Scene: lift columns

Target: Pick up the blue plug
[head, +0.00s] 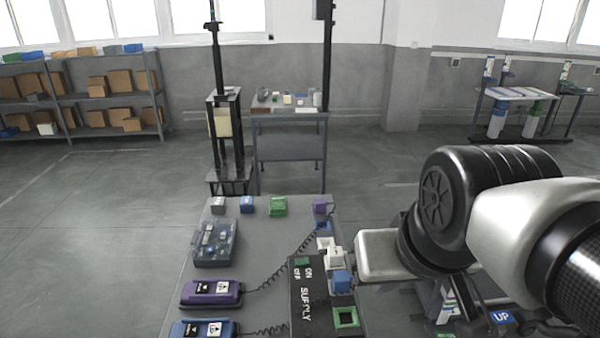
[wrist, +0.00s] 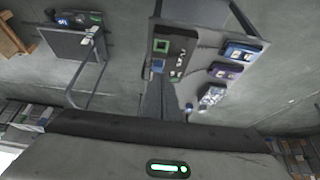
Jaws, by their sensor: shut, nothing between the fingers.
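Several blue pieces are in the head view, and I cannot tell for sure which is the plug. One blue block (head: 341,281) is at the black supply board (head: 308,290). Another blue piece (head: 323,228) lies farther back by a coiled cord, and a small blue block (head: 248,205) is in the row at the table's far edge. My gripper (head: 331,252) is shut and empty, just behind the board's far end in the picture and close to the first blue block.
The grey table (head: 265,235) also holds a purple device (head: 211,293), a blue device (head: 203,329), a translucent grey-blue box (head: 215,242), a green block (head: 278,206) and a purple block (head: 320,205). Coiled cords cross its middle. A cart (head: 290,143) stands behind.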

